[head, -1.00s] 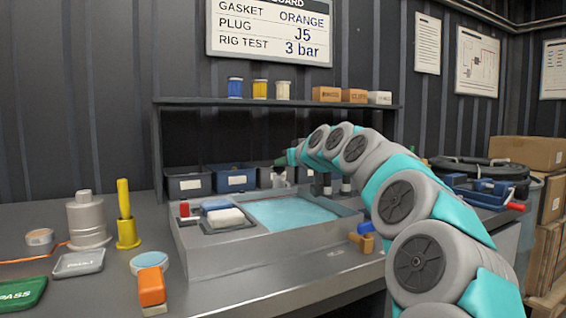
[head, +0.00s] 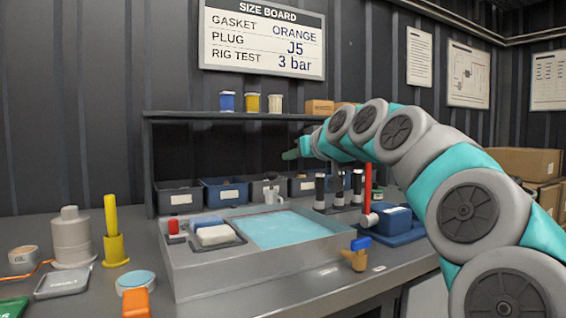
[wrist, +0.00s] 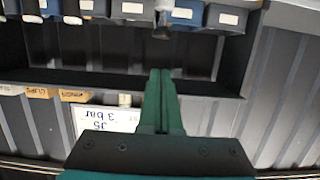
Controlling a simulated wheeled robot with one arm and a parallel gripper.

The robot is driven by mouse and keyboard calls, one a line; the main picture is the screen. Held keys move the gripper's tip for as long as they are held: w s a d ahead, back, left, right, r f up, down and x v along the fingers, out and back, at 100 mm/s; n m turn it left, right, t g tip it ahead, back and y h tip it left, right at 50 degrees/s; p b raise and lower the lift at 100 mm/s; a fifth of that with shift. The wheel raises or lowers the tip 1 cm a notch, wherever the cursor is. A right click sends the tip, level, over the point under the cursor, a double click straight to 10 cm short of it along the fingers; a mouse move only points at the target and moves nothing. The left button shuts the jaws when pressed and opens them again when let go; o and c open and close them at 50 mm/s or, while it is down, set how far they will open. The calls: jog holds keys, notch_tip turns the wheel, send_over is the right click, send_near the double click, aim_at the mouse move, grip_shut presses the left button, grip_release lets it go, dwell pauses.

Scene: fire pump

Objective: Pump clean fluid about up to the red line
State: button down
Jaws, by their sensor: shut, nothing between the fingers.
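A blue pump-like unit (head: 392,220) with an upright red handle (head: 368,184) stands on the bench right of the wash basin. The basin (head: 200,272) holds pale blue fluid (head: 285,229). My arm crosses the right side of the head view.
Several dark and blue bins (head: 222,192) line the bench under the shelf (head: 235,116). Black-topped posts (head: 338,188) stand beside the pump unit. A blue-and-brown valve (head: 357,254) sits at the basin's front right corner. A yellow rod in a holder (head: 113,250) stands at left.

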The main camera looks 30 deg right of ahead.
jog(key=shift+s+r, duration=0.1)
jog(key=shift+s, duration=0.4)
jog(key=shift+d, duration=0.1)
jog(key=shift+r+b, duration=0.85)
jog(key=shift+r, duration=0.5)
